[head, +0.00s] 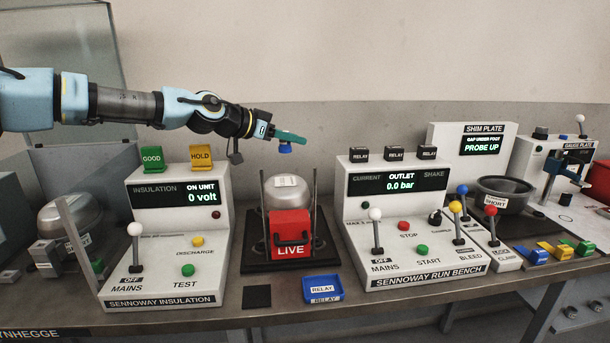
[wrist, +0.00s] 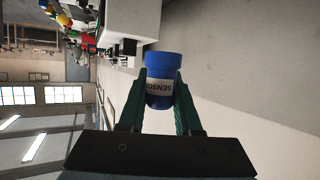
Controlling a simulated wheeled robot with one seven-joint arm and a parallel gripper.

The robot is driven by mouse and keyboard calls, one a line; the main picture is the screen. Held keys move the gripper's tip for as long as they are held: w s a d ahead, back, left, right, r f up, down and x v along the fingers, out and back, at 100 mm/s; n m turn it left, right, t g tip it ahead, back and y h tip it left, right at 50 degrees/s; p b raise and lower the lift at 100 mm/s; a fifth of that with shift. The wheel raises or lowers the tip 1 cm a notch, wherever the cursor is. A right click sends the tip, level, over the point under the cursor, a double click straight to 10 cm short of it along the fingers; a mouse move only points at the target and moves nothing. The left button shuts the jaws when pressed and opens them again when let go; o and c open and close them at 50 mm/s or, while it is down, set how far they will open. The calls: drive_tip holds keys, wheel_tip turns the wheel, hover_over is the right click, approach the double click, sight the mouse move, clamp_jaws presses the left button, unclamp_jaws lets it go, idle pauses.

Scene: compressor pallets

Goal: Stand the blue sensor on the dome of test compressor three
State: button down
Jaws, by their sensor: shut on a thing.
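My gripper (head: 291,138) is shut on the blue sensor (head: 285,149), which shows below the green fingers in the head view. In the wrist view the sensor (wrist: 164,61) is a blue cylinder with a white label band, held between the two green fingertips (wrist: 163,80). The sensor is in the air, above a grey domed compressor (head: 288,187) on a black base (head: 255,250), apart from it. A red LIVE block (head: 291,227) covers the compressor's front. Another domed compressor (head: 67,213) is at the far left; its label is too small to read, so I cannot tell which is three.
The insulation unit (head: 170,255) stands left of the middle compressor. The run bench (head: 410,240) with levers stands right. A blue RELAY tray (head: 322,288) lies in front. Thin posts (head: 315,200) flank the middle compressor. Air around my gripper is clear.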

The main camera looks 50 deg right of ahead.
sight(291, 180)
drive_tip(key=shift+f+p, duration=1)
drive_tip(key=shift+f, duration=2.95)
drive_tip(key=shift+f, duration=0.1)
drive_tip(key=c, duration=0.6)
unclamp_jaws()
drive_tip(key=shift+w+a, duration=0.1)
drive_tip(key=shift+a, duration=0.25)
drive_tip(key=b+v, duration=0.4)
drive_tip(key=v, duration=0.7)
drive_tip(key=shift+r, duration=0.25)
